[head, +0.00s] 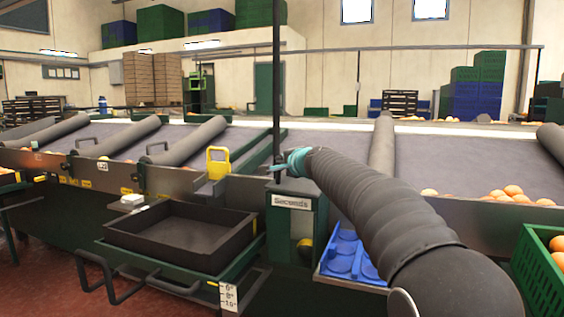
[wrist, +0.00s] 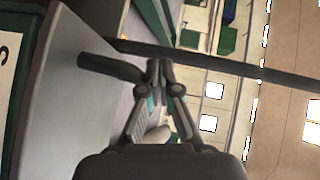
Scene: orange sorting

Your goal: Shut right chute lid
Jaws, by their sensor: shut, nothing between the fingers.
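The chute box labelled "Seconds" (head: 292,202) stands at the middle of the head view, green with a pale top edge. In the wrist view a pale flat plate (wrist: 62,95) fills the left side, with part of a sign at its far left. A dark stub (wrist: 105,68) sticks out from it toward the fingers. I cannot tell whether this plate is the lid, nor whether the lid is open or shut. My gripper (head: 280,165) is shut and empty just above the chute box. Its fingertips (wrist: 158,68) are beside the stub's end; contact is unclear.
A yellow device (head: 217,162) stands to the left, above a black tray (head: 180,235). A blue cupped tray (head: 345,257) and a green crate (head: 545,265) lie to the right. Oranges (head: 510,193) sit on the belt.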

